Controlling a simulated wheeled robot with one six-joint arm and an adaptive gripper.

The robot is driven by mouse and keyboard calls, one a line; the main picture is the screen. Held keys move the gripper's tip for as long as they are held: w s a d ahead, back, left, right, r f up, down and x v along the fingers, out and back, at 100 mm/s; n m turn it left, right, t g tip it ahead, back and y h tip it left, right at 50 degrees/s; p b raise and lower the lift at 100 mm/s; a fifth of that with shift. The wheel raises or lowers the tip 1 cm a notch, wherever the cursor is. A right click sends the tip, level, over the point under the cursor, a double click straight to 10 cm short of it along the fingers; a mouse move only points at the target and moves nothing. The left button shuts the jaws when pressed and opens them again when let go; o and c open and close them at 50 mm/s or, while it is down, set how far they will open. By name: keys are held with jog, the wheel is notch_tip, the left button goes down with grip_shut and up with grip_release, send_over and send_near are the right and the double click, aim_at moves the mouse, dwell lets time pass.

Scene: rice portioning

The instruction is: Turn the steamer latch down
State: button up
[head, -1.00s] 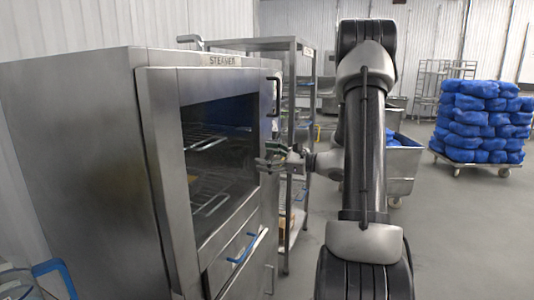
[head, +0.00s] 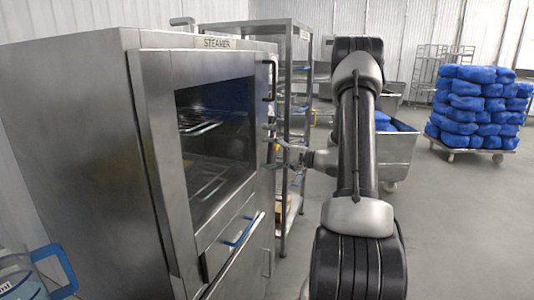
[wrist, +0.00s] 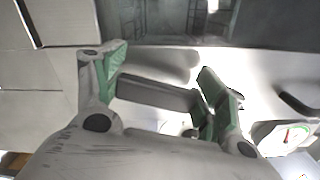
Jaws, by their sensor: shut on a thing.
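The steel steamer (head: 85,150) stands at the left in the head view, its glass-windowed door (head: 160,150) looking closed. A dark upright handle (head: 270,80) is on the door's right edge. My gripper (head: 284,154) is at that edge, below the handle. In the wrist view my gripper (wrist: 165,90) has its two green-padded fingers on either side of a dark grey bar, the latch (wrist: 155,92), and is shut on it. The latch is hard to make out in the head view, and its exact angle is unclear.
A dial gauge (wrist: 286,136) and a dark handle (wrist: 298,103) are close to the right finger. A steel rack (head: 293,190) stands behind the steamer. A cart (head: 398,158) and stacked blue bags (head: 478,108) are farther right.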

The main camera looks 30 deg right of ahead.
jog(key=shift+w+d+f+n, duration=0.2)
jog(key=shift+w+d+n, duration=0.3)
jog(key=shift+n, duration=0.35)
jog(key=shift+w+d+f+n, duration=0.25)
jog(key=shift+d+n, duration=0.3)
jog(key=shift+n, duration=0.3)
jog(key=shift+r, duration=0.1)
jog(key=o, duration=1.5)
jog(key=shift+w, duration=0.1)
jog(key=shift+d, duration=0.1)
jog(key=v, duration=1.2)
